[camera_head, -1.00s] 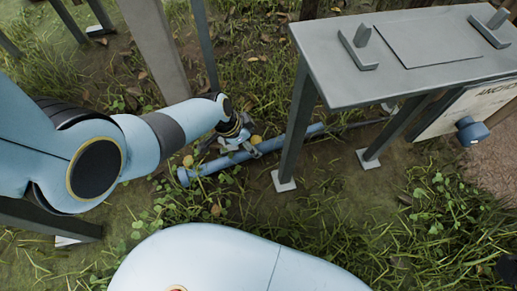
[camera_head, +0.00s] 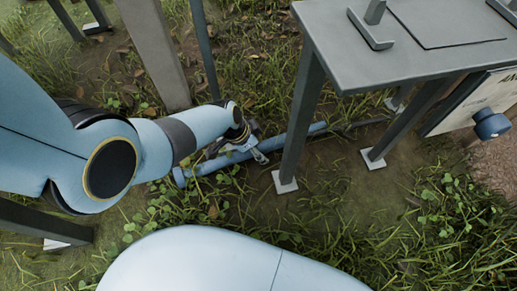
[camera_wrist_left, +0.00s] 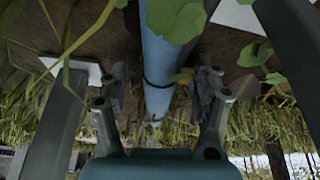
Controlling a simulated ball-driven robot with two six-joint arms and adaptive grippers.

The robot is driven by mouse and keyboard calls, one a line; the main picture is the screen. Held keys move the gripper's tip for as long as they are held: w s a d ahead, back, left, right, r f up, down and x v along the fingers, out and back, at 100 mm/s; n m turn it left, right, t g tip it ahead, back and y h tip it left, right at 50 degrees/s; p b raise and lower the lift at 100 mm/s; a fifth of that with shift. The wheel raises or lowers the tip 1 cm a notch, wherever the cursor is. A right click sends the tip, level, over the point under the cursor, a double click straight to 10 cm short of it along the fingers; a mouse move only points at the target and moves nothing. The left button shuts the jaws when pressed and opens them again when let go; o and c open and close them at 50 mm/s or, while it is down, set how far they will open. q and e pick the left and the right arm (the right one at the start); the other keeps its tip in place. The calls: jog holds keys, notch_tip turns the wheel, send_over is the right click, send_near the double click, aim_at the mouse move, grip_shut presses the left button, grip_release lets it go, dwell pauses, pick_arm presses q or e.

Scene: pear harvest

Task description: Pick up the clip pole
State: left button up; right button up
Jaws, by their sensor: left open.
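The clip pole (camera_head: 208,165) is a long blue pole lying on the grass and soil, running right behind a leg of the grey table. It also shows in the left wrist view (camera_wrist_left: 159,72), running between the two fingers and partly covered by green leaves. My left gripper (camera_head: 252,153) is at the pole, near the table leg. In the left wrist view the left gripper (camera_wrist_left: 162,95) is open, with one finger on each side of the pole. Whether the fingers touch it I cannot tell. My right gripper is not in view.
A grey metal table (camera_head: 405,50) stands at the upper right, its legs on white foot plates close to the pole. A signboard (camera_head: 470,103) hangs by its right side. A grey post (camera_head: 155,50) stands behind my left arm. Grass and leafy plants cover the ground.

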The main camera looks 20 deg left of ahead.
pick_arm(q)
grip_shut()
dwell(0.5)
